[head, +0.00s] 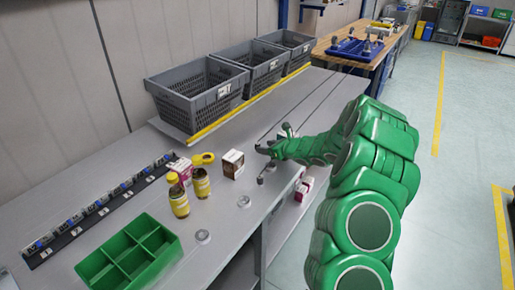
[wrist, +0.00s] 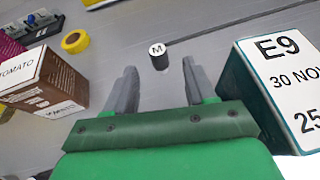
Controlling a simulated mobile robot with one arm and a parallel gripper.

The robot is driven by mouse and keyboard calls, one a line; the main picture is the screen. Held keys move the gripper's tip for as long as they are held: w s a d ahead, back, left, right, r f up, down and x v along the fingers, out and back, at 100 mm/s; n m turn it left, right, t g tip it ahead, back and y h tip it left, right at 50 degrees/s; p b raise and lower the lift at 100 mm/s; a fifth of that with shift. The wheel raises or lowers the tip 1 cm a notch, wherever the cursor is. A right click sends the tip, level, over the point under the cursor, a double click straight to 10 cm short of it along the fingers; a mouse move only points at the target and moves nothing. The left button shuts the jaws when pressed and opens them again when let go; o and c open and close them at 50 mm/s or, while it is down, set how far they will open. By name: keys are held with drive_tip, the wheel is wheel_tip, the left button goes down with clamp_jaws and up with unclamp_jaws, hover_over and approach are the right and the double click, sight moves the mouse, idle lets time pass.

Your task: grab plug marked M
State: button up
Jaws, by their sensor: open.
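The plug marked M (wrist: 159,56) is a small dark cylinder with a white top bearing a black M. It stands on the grey table in the wrist view, beyond my fingertips and roughly centred between them. My gripper (wrist: 159,75) is open and empty, its two grey fingers apart, not touching the plug. In the head view my gripper (head: 264,163) is over the right part of the table near its edge. I cannot make out the M plug for certain in the head view.
A tomato box (wrist: 45,80) stands left of my gripper, and a box marked E9 (wrist: 275,85) is close on the right. Two yellow-labelled bottles (head: 179,200), a green divided tray (head: 130,252) and grey crates (head: 200,92) are on the table.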

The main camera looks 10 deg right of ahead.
drive_tip(key=shift+x, duration=2.95)
clamp_jaws()
drive_tip(key=shift+r, duration=0.1)
